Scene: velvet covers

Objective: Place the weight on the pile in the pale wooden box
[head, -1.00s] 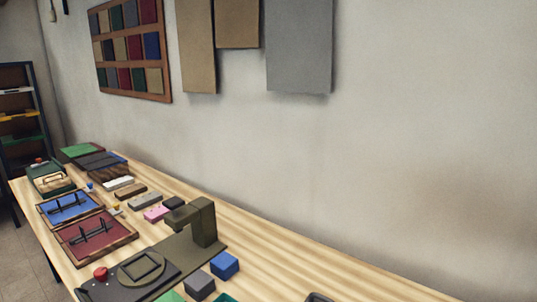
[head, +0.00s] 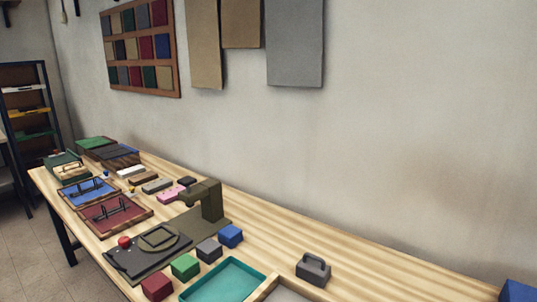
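A dark grey block with a handle on top, which looks like the weight (head: 313,270), stands upright on the table at the lower right. A pale wooden box (head: 262,289) is cut off by the bottom edge of the head view, just left of and nearer than the weight. Only its far corner and a bit of greyish content show, so I cannot tell how the pile lies. The weight stands apart from the box. Neither of my grippers is in view.
A teal tray (head: 225,283) lies left of the box. Blue, grey, green and red blocks stand by a dark press-like device (head: 208,200). Red and blue framed trays lie further left. A blue object (head: 518,291) is at the right edge. The table (head: 400,285) right of the weight is clear.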

